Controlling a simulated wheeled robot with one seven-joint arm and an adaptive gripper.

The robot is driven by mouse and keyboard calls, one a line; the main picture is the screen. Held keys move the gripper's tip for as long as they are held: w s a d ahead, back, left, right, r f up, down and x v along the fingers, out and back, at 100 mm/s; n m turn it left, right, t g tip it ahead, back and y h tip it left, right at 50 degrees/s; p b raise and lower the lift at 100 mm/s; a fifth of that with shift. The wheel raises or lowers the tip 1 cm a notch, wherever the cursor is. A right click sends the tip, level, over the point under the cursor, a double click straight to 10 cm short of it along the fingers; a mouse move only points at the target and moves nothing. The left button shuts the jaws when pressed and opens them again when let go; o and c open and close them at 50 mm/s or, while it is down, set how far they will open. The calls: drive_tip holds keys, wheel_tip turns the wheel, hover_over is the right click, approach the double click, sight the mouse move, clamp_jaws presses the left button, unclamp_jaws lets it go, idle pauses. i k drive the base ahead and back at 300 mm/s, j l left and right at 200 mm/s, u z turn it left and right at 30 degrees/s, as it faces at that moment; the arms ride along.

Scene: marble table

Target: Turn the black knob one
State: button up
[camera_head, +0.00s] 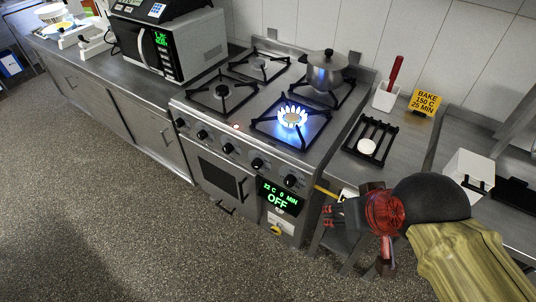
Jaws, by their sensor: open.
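Several black knobs line the stove's slanted front panel. The rightmost black knob (290,181) is closest to my gripper; others are the second from the right (257,164), the middle one (228,148) and two further left. I cannot tell which is knob one. My gripper (336,215) is open and empty, to the right of the stove front and apart from the knobs.
A lidded pot (327,72) stands on the back right burner. Counters flank the stove; a microwave (170,45) is on the left. Floor in front is clear.

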sight(257, 163)
drive_tip(key=i+u, duration=0.1)
drive_tip(key=u, duration=0.3)
drive_tip(key=i+u, duration=0.1)
drive_tip(key=u, duration=0.7)
drive_tip(key=i+u, duration=0.15)
drive_tip(key=u, duration=0.25)
